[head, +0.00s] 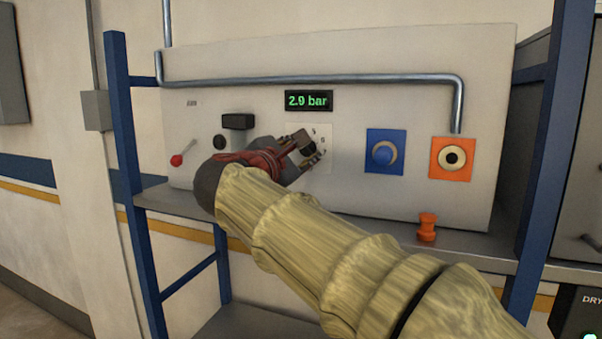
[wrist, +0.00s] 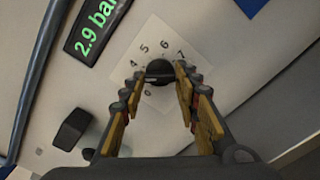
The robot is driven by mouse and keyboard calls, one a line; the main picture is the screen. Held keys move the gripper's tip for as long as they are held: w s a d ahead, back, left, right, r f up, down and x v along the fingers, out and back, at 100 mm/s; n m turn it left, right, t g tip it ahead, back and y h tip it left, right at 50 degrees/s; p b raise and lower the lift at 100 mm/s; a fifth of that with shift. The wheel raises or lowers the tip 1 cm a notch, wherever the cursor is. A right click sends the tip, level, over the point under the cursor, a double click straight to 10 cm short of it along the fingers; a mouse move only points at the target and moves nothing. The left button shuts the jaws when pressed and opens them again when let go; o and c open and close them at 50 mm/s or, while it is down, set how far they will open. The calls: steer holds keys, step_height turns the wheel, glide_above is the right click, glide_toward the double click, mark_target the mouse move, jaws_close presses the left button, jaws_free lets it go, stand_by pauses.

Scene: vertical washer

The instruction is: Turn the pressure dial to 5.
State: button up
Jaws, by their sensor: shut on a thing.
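The pressure dial (wrist: 158,70) is a dark round knob on a white plate (wrist: 140,48) with printed numbers; 4, 5, 6 and 7 are readable in the wrist view. My gripper (head: 315,150) is at the dial with its fingers on either side of the knob, and it is shut on it. It also shows in the wrist view (wrist: 158,82). The green display (head: 308,100) above the plate reads 2.9 bar. My gripper hides most of the knob and the lower left of the plate in the head view.
To the right are a blue plate with a blue knob (head: 384,153) and an orange plate with a round fitting (head: 452,158). To the left are a red-tipped lever (head: 177,160) and a black box (head: 238,121). An orange spool-shaped piece (head: 427,228) stands on the shelf. A pipe (head: 330,78) runs above.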

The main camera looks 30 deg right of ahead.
steer(key=m+b, duration=0.4)
steer(key=b, duration=0.1)
steer(key=m+b, duration=0.2)
steer(key=shift+f+b, duration=0.3)
steer(key=shift+b, duration=0.05)
steer(key=m+b, duration=0.5)
steer(key=shift+r+m, duration=0.15)
steer(key=shift+m, duration=0.25)
steer(key=o, duration=1.1)
steer(key=shift+r, duration=0.1)
steer(key=shift+c, duration=0.2)
steer(key=shift+o, duration=0.5)
steer(key=v, duration=1.2)
